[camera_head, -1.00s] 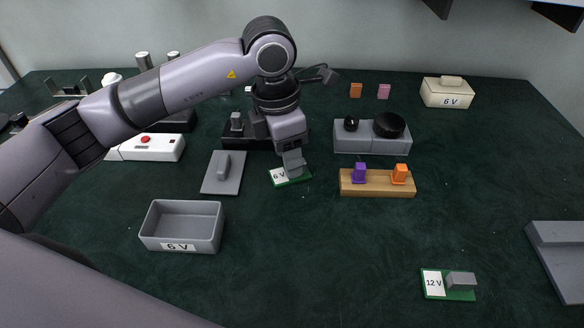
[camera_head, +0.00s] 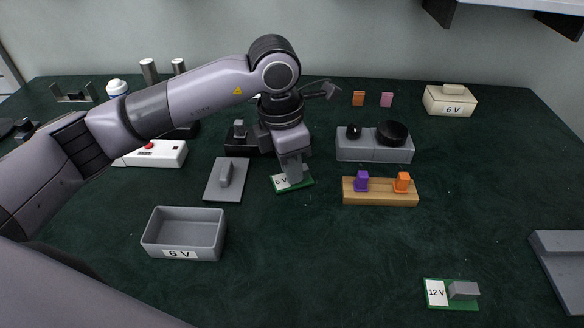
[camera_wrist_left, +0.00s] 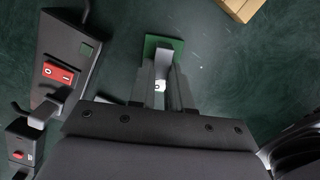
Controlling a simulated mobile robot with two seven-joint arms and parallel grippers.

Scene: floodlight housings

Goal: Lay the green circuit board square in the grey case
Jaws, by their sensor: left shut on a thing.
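A green circuit board with a white 6 V label (camera_head: 280,183) lies on the dark green table, right of the grey lid in the head view. My left gripper (camera_head: 294,172) points down over it and is shut on the board's raised grey block. In the left wrist view, the green board (camera_wrist_left: 174,44) shows beyond my fingers (camera_wrist_left: 163,82), with the grey block between them. The open grey case (camera_head: 205,241), labelled 6 V, stands empty at lower left. My right gripper is not in view.
A grey lid with a handle (camera_head: 227,180) lies between case and board. A wooden block with purple and orange pieces (camera_head: 380,197) is to the right. A second green board, labelled 12 V (camera_head: 450,305), lies at lower right. The front middle table is clear.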

